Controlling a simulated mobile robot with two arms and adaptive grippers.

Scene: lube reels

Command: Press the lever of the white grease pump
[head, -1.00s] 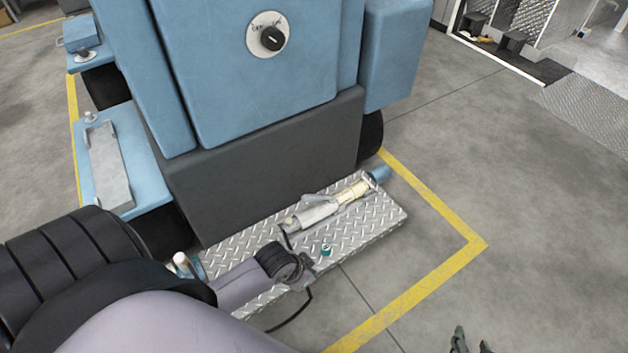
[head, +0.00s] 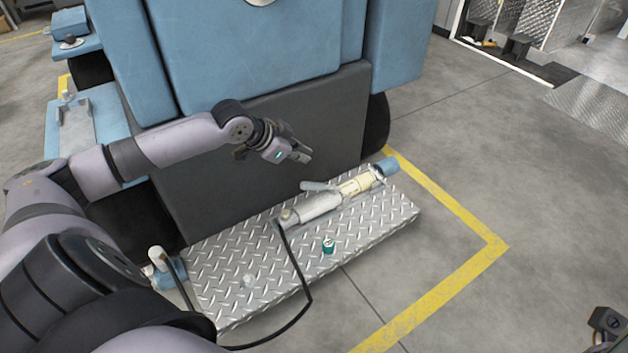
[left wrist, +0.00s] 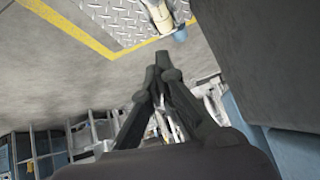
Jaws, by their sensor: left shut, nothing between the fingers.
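The white grease pump (head: 335,200) lies on the diamond-plate step, with a cream section and a blue end cap toward the right. Its grey lever (head: 318,186) sticks out along the upper side, toward the left. My left gripper (head: 303,154) is shut and empty, above and a little left of the lever, in front of the machine's dark panel. In the left wrist view its closed fingertips (left wrist: 163,58) point toward the step, and part of the pump (left wrist: 165,15) shows at the top edge. A dark part of my right gripper (head: 607,322) shows at the bottom right; its jaws are unclear.
The diamond-plate step (head: 235,265) bears a small green item (head: 328,246). A black hose (head: 308,290) runs from the pump over the step's front edge. A pale upright handle (head: 156,256) stands at the step's left end. The blue machine (head: 250,50) rises behind; floor right is clear.

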